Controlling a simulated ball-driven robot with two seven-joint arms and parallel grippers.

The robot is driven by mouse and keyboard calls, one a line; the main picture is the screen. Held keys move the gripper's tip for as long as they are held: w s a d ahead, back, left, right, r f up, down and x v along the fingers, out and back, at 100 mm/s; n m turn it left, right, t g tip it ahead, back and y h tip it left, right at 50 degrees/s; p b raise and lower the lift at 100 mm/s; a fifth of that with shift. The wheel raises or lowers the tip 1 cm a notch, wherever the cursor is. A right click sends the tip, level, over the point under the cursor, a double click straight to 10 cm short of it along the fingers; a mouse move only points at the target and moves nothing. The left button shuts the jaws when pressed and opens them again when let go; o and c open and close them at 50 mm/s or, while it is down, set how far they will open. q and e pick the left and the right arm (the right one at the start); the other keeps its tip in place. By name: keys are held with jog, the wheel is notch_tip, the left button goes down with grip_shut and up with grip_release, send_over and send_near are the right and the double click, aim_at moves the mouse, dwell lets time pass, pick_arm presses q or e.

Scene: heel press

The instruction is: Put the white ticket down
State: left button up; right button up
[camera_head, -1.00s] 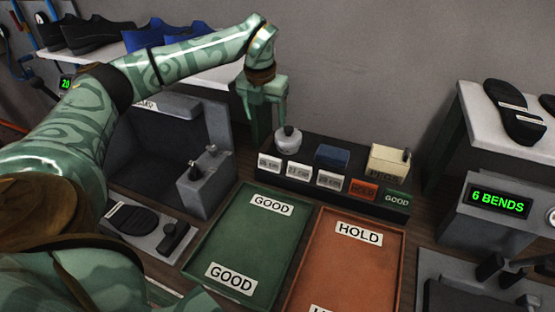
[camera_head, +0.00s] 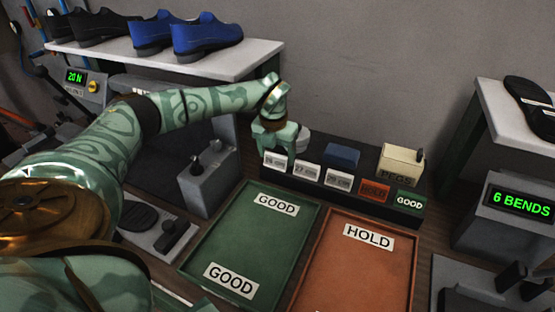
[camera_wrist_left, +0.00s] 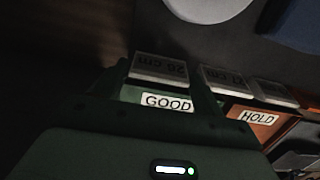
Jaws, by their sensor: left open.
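Several white tickets stand in the dark rack (camera_head: 330,197). The leftmost white ticket (camera_head: 274,163) stands at the rack's left end. My left gripper (camera_head: 278,151) is open and points down at that ticket. In the left wrist view the ticket (camera_wrist_left: 160,68), with upside-down cm lettering, shows between the two spread fingers. I cannot tell whether a finger touches it. The middle white ticket (camera_head: 306,170) and the right white ticket (camera_head: 338,180) stand beside it. My right gripper is out of view.
The green GOOD tray (camera_head: 243,241) and orange HOLD tray (camera_head: 356,270) lie empty in front. A round grey-white object (camera_head: 303,140), a blue block (camera_head: 342,156) and a PEGS box (camera_head: 400,165) stand behind the tickets. A grey machine (camera_head: 207,180) stands left.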

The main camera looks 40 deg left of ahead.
pick_arm(q)
jog(key=shift+w+f, duration=0.1)
jog(key=shift+f, duration=0.6)
jog(key=shift+r, duration=0.1)
jog(key=c, duration=0.7)
